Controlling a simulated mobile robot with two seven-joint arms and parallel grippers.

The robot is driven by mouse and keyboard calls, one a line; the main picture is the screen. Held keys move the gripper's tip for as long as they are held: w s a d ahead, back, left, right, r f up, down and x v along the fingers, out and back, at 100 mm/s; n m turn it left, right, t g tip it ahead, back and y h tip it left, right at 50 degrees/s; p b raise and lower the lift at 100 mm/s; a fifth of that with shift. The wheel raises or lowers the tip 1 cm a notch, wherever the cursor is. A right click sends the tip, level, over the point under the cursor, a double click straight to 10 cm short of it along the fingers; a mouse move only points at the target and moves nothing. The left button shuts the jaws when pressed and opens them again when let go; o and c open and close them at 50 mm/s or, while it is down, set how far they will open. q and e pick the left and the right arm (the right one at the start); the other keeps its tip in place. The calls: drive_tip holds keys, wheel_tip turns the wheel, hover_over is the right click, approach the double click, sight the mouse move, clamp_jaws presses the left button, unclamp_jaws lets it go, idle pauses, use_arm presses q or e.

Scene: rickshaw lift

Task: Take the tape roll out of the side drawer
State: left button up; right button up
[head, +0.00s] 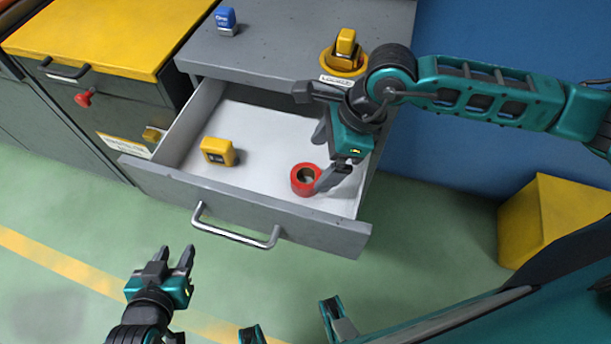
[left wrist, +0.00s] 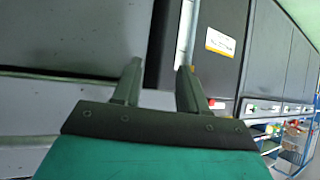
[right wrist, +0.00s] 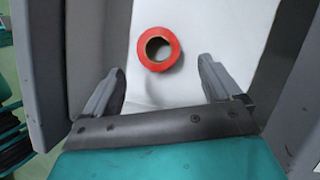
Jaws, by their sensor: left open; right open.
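The red tape roll (head: 304,181) lies in the right front part of the open side drawer (head: 272,124), on its pale floor. In the right wrist view the tape roll (right wrist: 158,48) lies ahead of the fingers, roughly between their lines. My right gripper (head: 325,160) is open and empty, over the drawer and close to the tape roll; contact cannot be told. It also shows open in the right wrist view (right wrist: 160,85). My left gripper (head: 173,252) is open and empty, in front of the drawer and left of its handle (head: 237,232). It also shows in the left wrist view (left wrist: 158,75).
A yellow tape measure (head: 217,151) lies in the drawer's left part. On the grey cabinet top (head: 285,40) stand a blue stamp-like item (head: 225,20) and a yellow round holder (head: 342,62). A yellow-topped cabinet (head: 100,35) is at left, a yellow box (head: 555,220) at right.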

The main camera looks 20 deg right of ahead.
sight(311, 173)
drive_tip(key=x, duration=0.6)
drive_tip(key=shift+a, duration=0.1)
drive_tip(key=shift+r, duration=0.1)
drive_tip(key=c, duration=1.1)
drive_tip(key=shift+c, duration=0.2)
drive_tip(key=shift+r, duration=0.1)
